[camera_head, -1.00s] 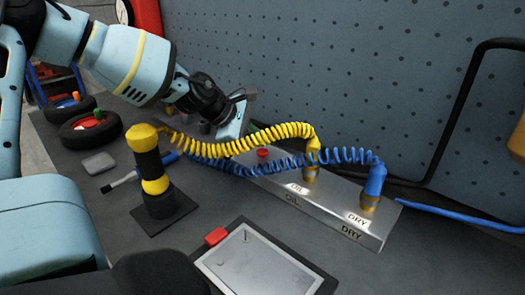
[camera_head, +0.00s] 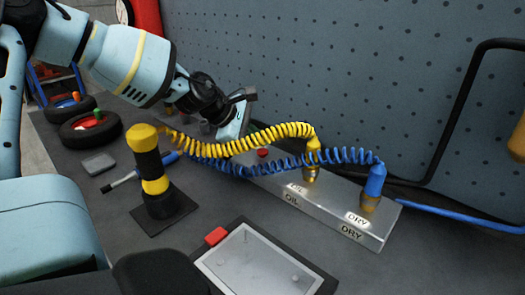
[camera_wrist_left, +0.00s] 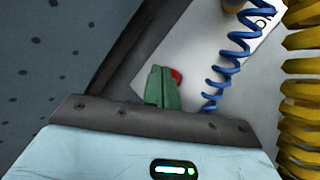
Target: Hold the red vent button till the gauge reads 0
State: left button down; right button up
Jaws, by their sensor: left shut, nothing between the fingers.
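The red vent button (camera_head: 263,153) stands on the metal manifold block (camera_head: 335,210), behind the coiled hoses. My left gripper (camera_head: 232,126) is low over the far left end of the block, its fingertips hidden behind the yellow hose. In the left wrist view its green fingers (camera_wrist_left: 163,84) are shut and empty. The red button (camera_wrist_left: 177,76) shows just beside and partly behind the fingertips; I cannot tell whether they touch. A round white dial (camera_head: 122,12) on the red thing at the top left is cut off, and no reading can be made out. My right gripper is not in view.
Yellow and blue coiled hoses (camera_head: 345,155) cross over the block, close to my gripper. A pegboard wall (camera_head: 350,70) rises behind.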

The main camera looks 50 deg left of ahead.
aim_at(258, 152)
pick_arm(q)
jog(key=shift+f, duration=0.2)
jog(key=shift+f+b, duration=0.25)
jog(key=shift+b, duration=0.05)
jog(key=shift+f+b, duration=0.35)
jog(key=shift+f, duration=0.2)
dwell(0.8)
jog(key=shift+r, duration=0.15)
dwell(3.8)
jog(key=shift+r+p, duration=0.55)
jog(key=shift+r, duration=0.3)
jog(key=shift+r+p, duration=1.2)
jog(key=shift+r, duration=1.3)
